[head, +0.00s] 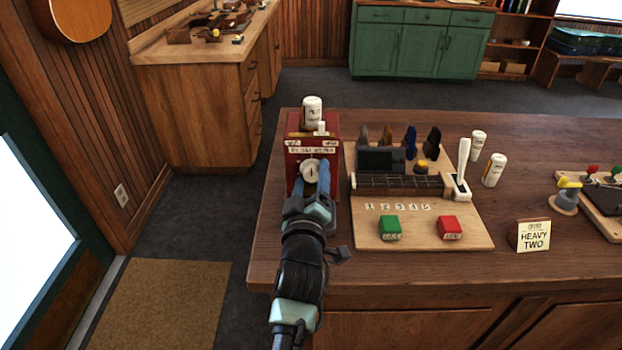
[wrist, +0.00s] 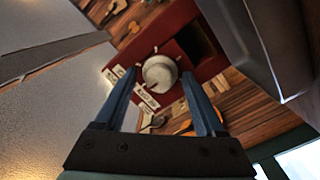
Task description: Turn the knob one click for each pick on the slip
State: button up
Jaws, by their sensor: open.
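The knob (head: 309,169) is a pale round dial on the front of a red box (head: 293,158) at the left end of the wooden counter. In the wrist view the knob (wrist: 160,74) sits between and beyond my fingertips. My gripper (head: 316,185) has blue fingers, open in front of the knob, with a gap on both sides in the wrist view. I cannot tell whether a finger touches it. The slip (head: 534,236) is a card on a small stand at the right, reading "HEAVY TWO" under a smaller line that I cannot read.
A wooden board (head: 370,236) beside the box holds several upright picks, a green block (head: 390,228), a red block (head: 450,228) and a white lever (head: 462,165). Further right is a lamp-like grey piece (head: 566,196).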

jog(key=c, duration=0.9)
jog(key=shift+r, duration=0.1)
jog(key=shift+c, duration=1.1)
jog(key=shift+s+r, duration=0.1)
grip_shut()
jog(key=shift+r+m, duration=0.15)
jog(key=shift+m, duration=0.25)
